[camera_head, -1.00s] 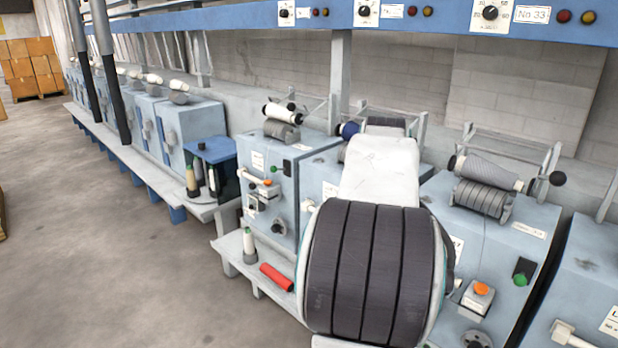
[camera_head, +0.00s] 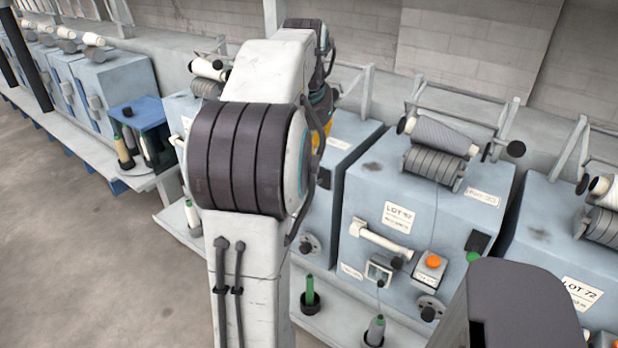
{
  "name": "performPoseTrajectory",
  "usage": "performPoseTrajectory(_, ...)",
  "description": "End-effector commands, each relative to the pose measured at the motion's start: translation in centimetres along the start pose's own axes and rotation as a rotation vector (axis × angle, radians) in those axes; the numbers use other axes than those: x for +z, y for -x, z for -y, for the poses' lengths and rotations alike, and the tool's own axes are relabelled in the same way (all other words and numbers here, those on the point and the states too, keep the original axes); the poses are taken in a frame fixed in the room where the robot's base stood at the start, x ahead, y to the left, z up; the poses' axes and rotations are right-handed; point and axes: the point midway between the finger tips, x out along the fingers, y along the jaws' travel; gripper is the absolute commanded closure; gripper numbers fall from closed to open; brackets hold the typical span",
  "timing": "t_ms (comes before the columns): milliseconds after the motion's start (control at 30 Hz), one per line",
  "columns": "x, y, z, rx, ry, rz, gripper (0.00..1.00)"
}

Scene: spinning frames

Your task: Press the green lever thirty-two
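A green lever knob (camera_head: 474,257) on a dark mount shows at the right front of a blue spinning unit (camera_head: 350,217) labelled LOT, right of centre. An orange button (camera_head: 433,262) on a grey box sits just left of it. No number thirty-two can be read in this view. My arm rises left of centre, and its far links bend down behind it, with a dark and yellow part near the unit's left side. My gripper's fingers are hidden or out of sight. My arm's visible parts are apart from the green knob.
A dark grey block at bottom right covers part of the unit's lower front. Another unit labelled LOT 72 (camera_head: 586,290) stands at right. Open floor (camera_head: 70,240) lies at left.

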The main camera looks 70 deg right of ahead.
Motion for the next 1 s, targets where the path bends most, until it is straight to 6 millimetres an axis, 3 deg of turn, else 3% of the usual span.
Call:
performPoseTrajectory(167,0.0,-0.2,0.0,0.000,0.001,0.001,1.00)
performPoseTrajectory(367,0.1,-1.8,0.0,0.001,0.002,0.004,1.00)
performPoseTrajectory(1000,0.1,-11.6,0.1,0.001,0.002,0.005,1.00)
